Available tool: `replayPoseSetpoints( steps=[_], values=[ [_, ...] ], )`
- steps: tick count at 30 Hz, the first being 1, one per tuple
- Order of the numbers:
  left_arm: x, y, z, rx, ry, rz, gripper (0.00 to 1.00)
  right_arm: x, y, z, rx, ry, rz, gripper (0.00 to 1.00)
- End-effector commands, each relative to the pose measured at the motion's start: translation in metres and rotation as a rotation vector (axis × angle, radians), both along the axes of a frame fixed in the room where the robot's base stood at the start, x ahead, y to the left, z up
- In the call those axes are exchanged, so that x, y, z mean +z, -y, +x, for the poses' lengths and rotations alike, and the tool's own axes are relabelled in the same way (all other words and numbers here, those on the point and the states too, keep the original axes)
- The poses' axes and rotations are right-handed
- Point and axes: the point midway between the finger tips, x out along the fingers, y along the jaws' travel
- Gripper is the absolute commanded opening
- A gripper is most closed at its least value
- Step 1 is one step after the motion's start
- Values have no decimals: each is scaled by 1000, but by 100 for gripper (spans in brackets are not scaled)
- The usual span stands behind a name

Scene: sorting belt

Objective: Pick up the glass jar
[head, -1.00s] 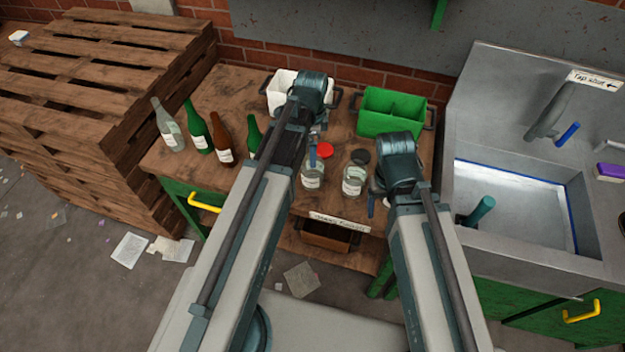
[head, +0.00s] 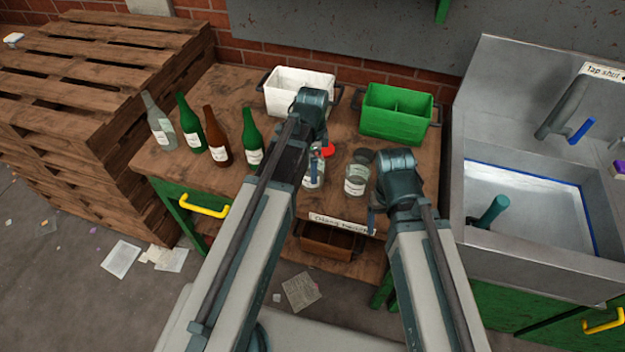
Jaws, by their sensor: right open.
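Two clear glass jars with white labels stand near the table's front edge. The left jar (head: 314,174) is partly hidden by my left gripper (head: 316,151), which is over it; the jaws are too hidden to judge. A red lid (head: 328,150) shows just behind that jar. The right jar (head: 356,180), with a dark grey lid (head: 360,157) by its top, stands between my two arms. My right gripper (head: 372,217) is open, just right of and nearer than this jar, with no visible contact. Its own wrist hides most of its jaws.
Several bottles, clear, green and brown (head: 217,140), stand on the left of the wooden table (head: 190,180). A white bin (head: 288,98) and a green divided bin (head: 394,112) stand at the back. A metal sink (head: 525,205) is to the right, stacked pallets (head: 85,120) to the left.

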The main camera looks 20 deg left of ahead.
Motion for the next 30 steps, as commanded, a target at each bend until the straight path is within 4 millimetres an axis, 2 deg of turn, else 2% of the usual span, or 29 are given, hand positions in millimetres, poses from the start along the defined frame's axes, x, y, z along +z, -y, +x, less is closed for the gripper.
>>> replayPoseSetpoints(
  steps=[1,3,11,14,25,30],
  values=[
    [-13,0,0,0,0,0,100,-12,0,0,0,0,0,75],
    [-17,0,0,0,0,0,100,-17,0,0,0,0,0,75],
    [-16,0,0,0,0,0,100,-16,0,0,0,0,0,75],
    [-15,0,0,0,0,0,86,-15,0,0,0,0,0,75],
    [-16,0,0,0,0,0,19,-16,0,0,0,0,0,75],
    [-15,0,0,0,0,0,17,-15,0,0,0,0,0,75]
  ],
)
